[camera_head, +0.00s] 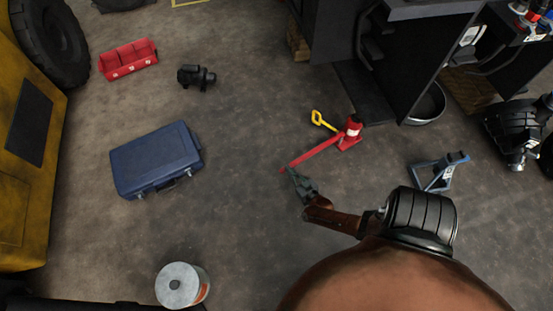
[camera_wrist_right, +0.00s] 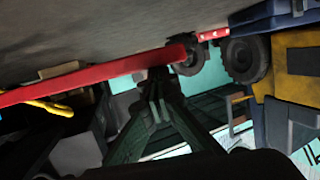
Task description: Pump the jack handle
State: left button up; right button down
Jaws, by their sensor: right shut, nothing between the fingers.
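The red jack (camera_head: 351,132) stands upright on the floor right of centre. Its long red handle (camera_head: 315,154) slopes from it toward the lower left. My right gripper (camera_head: 295,178) is at the free end of the handle, with its fingers shut and nothing held. In the right wrist view the handle (camera_wrist_right: 100,76) crosses the upper part as a red bar, and the gripper's fingertips (camera_wrist_right: 158,78) meet its edge near the free end; I cannot tell if they touch. My left gripper is not in view.
A yellow-handled tool (camera_head: 320,120) lies beside the jack. A blue jack stand (camera_head: 437,172) is to its right. A blue case (camera_head: 155,160), a red toolbox (camera_head: 128,59), a black part (camera_head: 196,77) and a metal can (camera_head: 182,285) are to the left. Floor between the case and handle is clear.

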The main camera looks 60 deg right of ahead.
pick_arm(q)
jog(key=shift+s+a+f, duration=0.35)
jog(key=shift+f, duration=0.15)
pick_arm(e)
jog(key=shift+s+d+f, duration=0.3)
jog(key=shift+s+f, duration=0.2)
jog(key=shift+f, duration=0.3)
pick_arm(q)
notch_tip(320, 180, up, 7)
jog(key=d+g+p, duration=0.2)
jog(key=p, duration=0.2)
pick_arm(e)
notch_tip(320, 180, up, 6)
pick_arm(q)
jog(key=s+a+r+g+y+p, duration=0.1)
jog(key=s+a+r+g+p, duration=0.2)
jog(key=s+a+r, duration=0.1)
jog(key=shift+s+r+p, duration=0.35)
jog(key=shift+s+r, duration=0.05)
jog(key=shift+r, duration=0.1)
pick_arm(e)
jog(key=v, duration=0.9)
jog(key=shift+w+a, duration=0.2)
jog(key=shift+a, duration=0.15)
jog(key=shift+f, duration=0.15)
